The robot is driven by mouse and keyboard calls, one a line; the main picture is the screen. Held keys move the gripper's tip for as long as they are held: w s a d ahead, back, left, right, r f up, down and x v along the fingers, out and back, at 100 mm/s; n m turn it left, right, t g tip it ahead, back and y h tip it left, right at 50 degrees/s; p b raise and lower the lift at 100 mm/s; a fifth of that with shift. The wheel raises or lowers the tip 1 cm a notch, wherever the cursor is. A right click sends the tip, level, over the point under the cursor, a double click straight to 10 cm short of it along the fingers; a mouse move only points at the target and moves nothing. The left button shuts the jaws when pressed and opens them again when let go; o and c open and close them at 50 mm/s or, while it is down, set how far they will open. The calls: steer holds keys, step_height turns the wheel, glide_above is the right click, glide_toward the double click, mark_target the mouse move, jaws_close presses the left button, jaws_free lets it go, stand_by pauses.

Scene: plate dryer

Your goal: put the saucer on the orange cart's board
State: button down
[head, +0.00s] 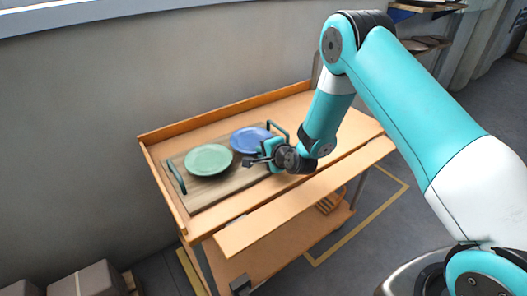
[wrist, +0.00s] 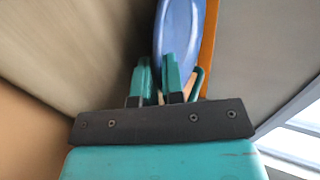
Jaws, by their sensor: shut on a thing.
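The blue saucer (head: 250,139) lies nearly flat over the far right part of the wooden board (head: 220,192) on the orange cart (head: 275,225). My gripper (head: 260,155) is at the saucer's near edge and shut on it. In the wrist view the saucer (wrist: 178,28) rises from between the two teal fingers (wrist: 157,78). I cannot tell whether the saucer touches the board or hangs just above it. A green plate (head: 208,160) lies on the board to the left of the saucer. My gripper hides part of the board's right end.
The board has a dark handle (head: 177,177) at its left end and another (head: 279,131) at its right, close to my gripper. The cart has a raised rim and a lower shelf (head: 310,235). A grey wall (head: 70,110) stands behind. Boxes (head: 90,280) sit at lower left.

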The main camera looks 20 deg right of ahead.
steer(key=c, duration=1.5)
jaws_free()
steer(key=b+v, duration=0.3)
steer(key=v, duration=0.8)
steer(key=shift+s+d, duration=0.15)
steer(key=shift+s, duration=0.1)
steer(key=s+a+r+n+g+y, duration=0.55)
steer(key=s+a+r+n, duration=0.35)
steer(key=a+r+n, duration=0.2)
steer(key=s+d+r+n+g+h, duration=0.1)
steer(key=s+r+n+g, duration=0.1)
steer(key=s, duration=0.4)
steer(key=s+d+r+n+g+h, duration=0.1)
steer(key=s+r+n+g+h, duration=0.1)
steer(key=s+n, duration=0.3)
steer(key=s+d+r+n+g+h, duration=0.1)
steer(key=s+r+n+g+h, duration=0.1)
steer(key=s, duration=0.6)
steer(key=shift+r+n+g, duration=0.35)
steer(key=shift+r+n, duration=0.15)
steer(key=shift+n, duration=0.4)
